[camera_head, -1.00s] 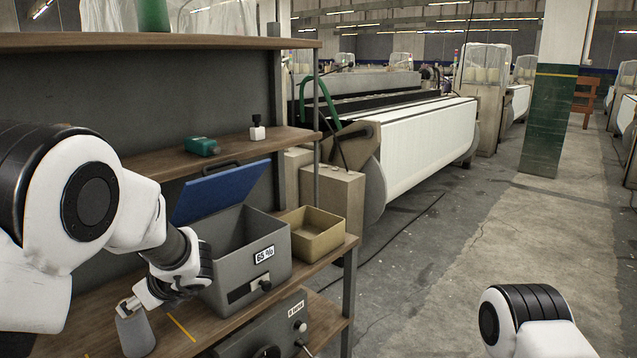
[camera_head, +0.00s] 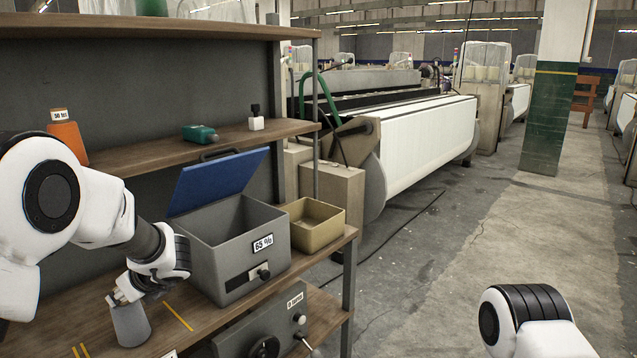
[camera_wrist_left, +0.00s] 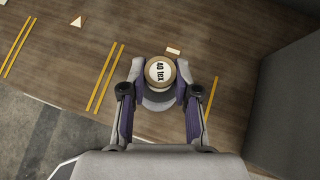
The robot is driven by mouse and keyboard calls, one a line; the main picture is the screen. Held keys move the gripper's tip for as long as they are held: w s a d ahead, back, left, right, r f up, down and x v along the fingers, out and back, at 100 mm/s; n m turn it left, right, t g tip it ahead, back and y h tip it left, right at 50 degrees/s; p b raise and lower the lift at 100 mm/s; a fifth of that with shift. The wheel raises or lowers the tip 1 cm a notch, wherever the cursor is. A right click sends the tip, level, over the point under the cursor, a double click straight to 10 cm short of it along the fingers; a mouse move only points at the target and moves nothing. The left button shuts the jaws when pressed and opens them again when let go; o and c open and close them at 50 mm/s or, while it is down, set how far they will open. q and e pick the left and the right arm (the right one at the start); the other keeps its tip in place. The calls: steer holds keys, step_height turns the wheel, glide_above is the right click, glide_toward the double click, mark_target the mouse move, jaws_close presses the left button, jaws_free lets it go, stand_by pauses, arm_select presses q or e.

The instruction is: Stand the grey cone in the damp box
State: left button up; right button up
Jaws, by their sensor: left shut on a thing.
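The grey cone (camera_head: 130,325) stands upright on the lower bench top at the front left of the head view. My left gripper (camera_head: 119,296) is at its upper end. In the left wrist view, the gripper's two fingers (camera_wrist_left: 160,75) are shut on either side of the cone (camera_wrist_left: 158,98), whose round top has a label that reads "40 tex". The damp box (camera_head: 215,278), a grey box labelled "65 %", stands to the right of the cone with its blue lid (camera_head: 217,182) raised. Its inside is partly visible. My right gripper is out of view; only part of that arm shows.
A tan open tray (camera_head: 318,236) stands right of the box. A grey unit with knobs (camera_head: 268,332) is below the bench. The upper shelf holds an orange object (camera_head: 68,142), a green device (camera_head: 199,133) and a small white bottle (camera_head: 256,123). Yellow lines mark the bench.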

arm_select(q)
steer(key=shift+s+f, duration=0.1)
steer(key=shift+f, duration=0.15)
jaws_close()
steer(key=shift+w+a+r+p, duration=0.1)
steer(key=shift+w+r+p, duration=0.1)
steer(key=shift+r+p, duration=0.35)
step_height(320, 180, up, 4)
steer(key=shift+r+p, duration=0.25)
steer(key=shift+p, duration=0.85)
steer(key=shift+a+r, duration=0.1)
steer(key=shift+r, duration=0.05)
